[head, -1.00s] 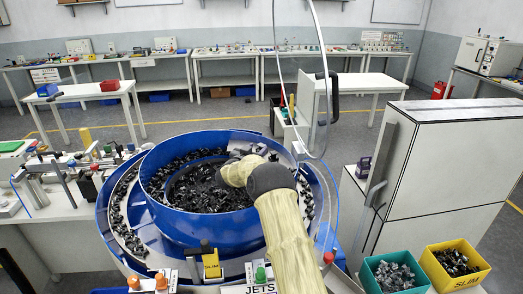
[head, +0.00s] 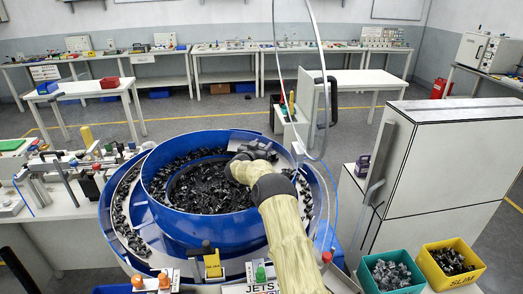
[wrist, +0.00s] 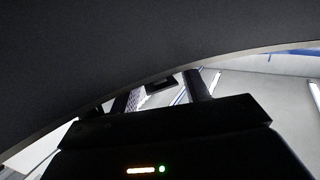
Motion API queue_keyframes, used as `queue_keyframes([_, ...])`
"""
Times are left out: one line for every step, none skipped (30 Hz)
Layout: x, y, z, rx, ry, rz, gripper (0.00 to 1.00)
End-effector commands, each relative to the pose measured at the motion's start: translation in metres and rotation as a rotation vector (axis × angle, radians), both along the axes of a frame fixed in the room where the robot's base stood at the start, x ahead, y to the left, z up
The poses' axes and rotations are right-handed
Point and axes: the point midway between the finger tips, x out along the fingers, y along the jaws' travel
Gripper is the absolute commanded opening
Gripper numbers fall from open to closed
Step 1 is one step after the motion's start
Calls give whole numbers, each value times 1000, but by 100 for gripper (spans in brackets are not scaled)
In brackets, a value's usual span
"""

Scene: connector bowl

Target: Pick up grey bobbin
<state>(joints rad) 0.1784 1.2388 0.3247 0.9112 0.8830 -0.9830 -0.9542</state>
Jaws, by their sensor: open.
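I cannot make out a grey bobbin for certain in either view. My gripper (wrist: 162,92) shows in the wrist view as two dark fingers, spread apart. A small dark squarish piece (wrist: 160,82) shows between or beyond the fingers, partly cut off by a large dark surface above; I cannot tell what it is. In the head view my pale arm reaches over the blue bowl (head: 190,228), and its end hides the fingers. The bowl holds many small dark parts (head: 205,190); single pieces cannot be told apart.
A teal bin (head: 367,284) of grey parts and a yellow bin (head: 428,268) of dark parts stand at the lower right. A white cabinet (head: 440,160) stands right of the bowl. A cluttered bench (head: 60,230) is at left. A cable loop hangs above.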

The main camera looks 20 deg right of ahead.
Motion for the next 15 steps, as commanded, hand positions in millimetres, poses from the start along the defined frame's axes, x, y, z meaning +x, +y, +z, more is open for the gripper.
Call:
queue_keyframes([0,0,0,0,0,0,46])
queue_keyframes([0,0,0,0,0,0,46])
queue_keyframes([0,0,0,0,0,0,46])
queue_keyframes([0,0,0,0,0,0,46])
queue_keyframes([0,0,0,0,0,0,46])
queue_keyframes([0,0,0,0,0,0,46])
queue_keyframes([0,0,0,0,0,0,44])
queue_keyframes([0,0,0,0,0,0,38])
queue_keyframes([0,0,0,0,0,0,30])
queue_keyframes([0,0,0,0,0,0,25])
queue_keyframes([0,0,0,0,0,0,19])
queue_keyframes([0,0,0,0,0,0,13])
queue_keyframes([0,0,0,0,0,0,13])
queue_keyframes([0,0,0,0,0,0,13])
queue_keyframes([0,0,0,0,0,0,13])
